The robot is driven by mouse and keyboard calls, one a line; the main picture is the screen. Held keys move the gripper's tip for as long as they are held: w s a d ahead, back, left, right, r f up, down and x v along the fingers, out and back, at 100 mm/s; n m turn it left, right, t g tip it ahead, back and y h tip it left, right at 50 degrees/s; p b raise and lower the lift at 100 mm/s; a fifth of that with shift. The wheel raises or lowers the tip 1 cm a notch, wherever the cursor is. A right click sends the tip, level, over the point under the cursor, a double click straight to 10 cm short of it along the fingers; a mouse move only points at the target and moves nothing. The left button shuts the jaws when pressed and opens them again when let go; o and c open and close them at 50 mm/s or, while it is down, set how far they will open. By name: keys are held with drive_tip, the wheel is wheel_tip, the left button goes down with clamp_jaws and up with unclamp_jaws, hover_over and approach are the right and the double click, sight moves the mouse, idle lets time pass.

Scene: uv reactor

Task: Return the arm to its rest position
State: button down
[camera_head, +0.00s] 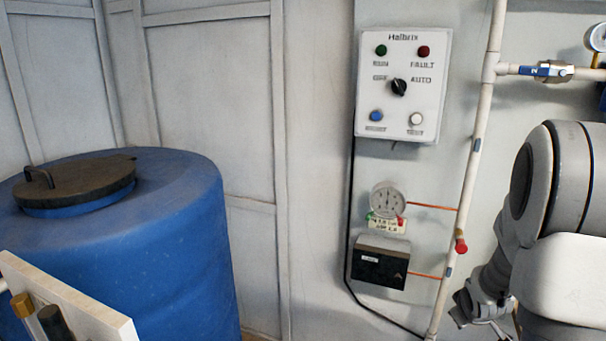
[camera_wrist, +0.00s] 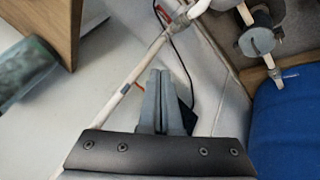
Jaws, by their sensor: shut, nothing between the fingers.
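My gripper (camera_wrist: 163,80) shows in the wrist view with its two grey fingers pressed together and nothing between them. It points toward a pale surface with a white pipe (camera_wrist: 135,75) and a dark cable near the fingertips. In the head view my arm is folded at the right edge, in front of the wall. The gripper's fingers cannot be made out there.
A white control panel (camera_head: 403,85) with a knob and coloured buttons hangs on the wall. Below it are a gauge (camera_head: 388,199) and a dark box (camera_head: 380,265). A white pipe (camera_head: 480,130) runs beside my arm. A blue tank (camera_head: 150,240) stands left.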

drive_tip(key=s+a+r+m, duration=0.1)
drive_tip(key=s+a+r, duration=0.2)
drive_tip(key=a+r, duration=0.5)
drive_tip(key=s+a+r+m+y, duration=0.1)
drive_tip(key=s+a+r+y, duration=0.1)
drive_tip(key=s+a+r, duration=0.5)
drive_tip(key=s+a+r+m+y, duration=0.15)
drive_tip(key=s+a+r, duration=0.25)
drive_tip(key=s+a, duration=0.7)
wheel_tip(320, 180, up, 16)
drive_tip(key=p, duration=1.6)
drive_tip(key=shift+w+d+g, duration=0.2)
drive_tip(key=shift+d+g, duration=0.1)
